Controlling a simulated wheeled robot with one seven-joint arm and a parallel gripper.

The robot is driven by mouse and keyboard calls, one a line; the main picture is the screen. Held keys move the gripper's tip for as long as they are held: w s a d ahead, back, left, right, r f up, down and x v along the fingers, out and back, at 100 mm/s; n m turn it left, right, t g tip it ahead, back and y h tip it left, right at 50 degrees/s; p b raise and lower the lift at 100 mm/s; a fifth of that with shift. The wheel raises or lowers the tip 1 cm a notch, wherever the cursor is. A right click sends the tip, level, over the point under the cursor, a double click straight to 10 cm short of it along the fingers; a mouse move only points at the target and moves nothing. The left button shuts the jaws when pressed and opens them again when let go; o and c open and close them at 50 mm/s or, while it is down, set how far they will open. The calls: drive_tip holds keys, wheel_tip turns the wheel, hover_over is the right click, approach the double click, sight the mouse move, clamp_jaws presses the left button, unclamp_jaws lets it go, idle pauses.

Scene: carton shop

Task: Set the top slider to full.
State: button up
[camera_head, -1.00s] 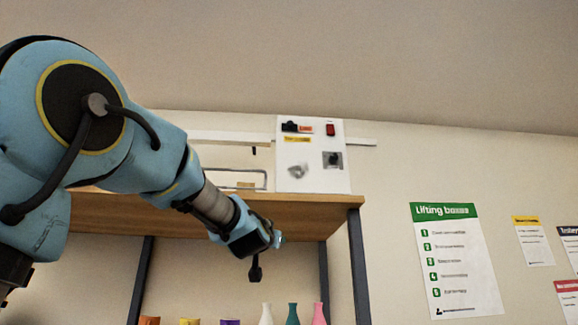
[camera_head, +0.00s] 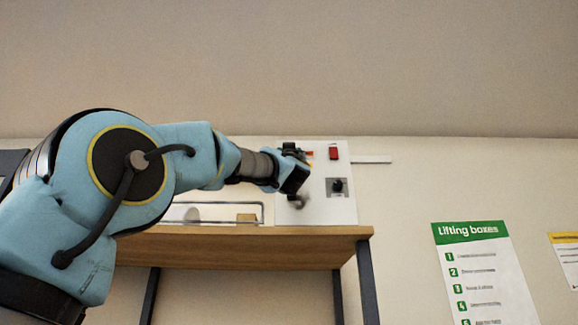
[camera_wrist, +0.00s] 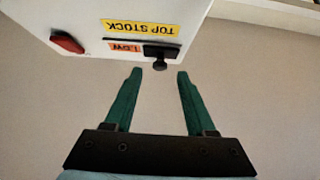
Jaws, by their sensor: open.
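The top slider is a black knob (camera_wrist: 160,60) on a dark slot in the white panel (camera_wrist: 120,15). In the wrist view the panel appears upside down, with the knob towards the slot's right end. A yellow "TOP STOCK" label (camera_wrist: 142,28) and an orange "LOW" label (camera_wrist: 122,47) are beside the slot. My gripper (camera_wrist: 159,73) is open, its two green fingers apart. The knob lies in line with the gap between the fingertips, just beyond them; contact is not clear. In the head view my gripper (camera_head: 295,178) covers most of the slider.
The panel also carries a red switch (camera_head: 333,153), a dark rotary knob (camera_head: 337,186) and a grey part (camera_head: 303,200) partly behind my gripper. The panel stands on a wooden shelf top (camera_head: 240,245). A green poster (camera_head: 470,231) hangs on the wall at right.

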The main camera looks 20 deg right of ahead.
drive_tip(key=p+x, duration=0.1)
drive_tip(key=x, duration=0.2)
clamp_jaws()
idle(0.5)
idle(1.0)
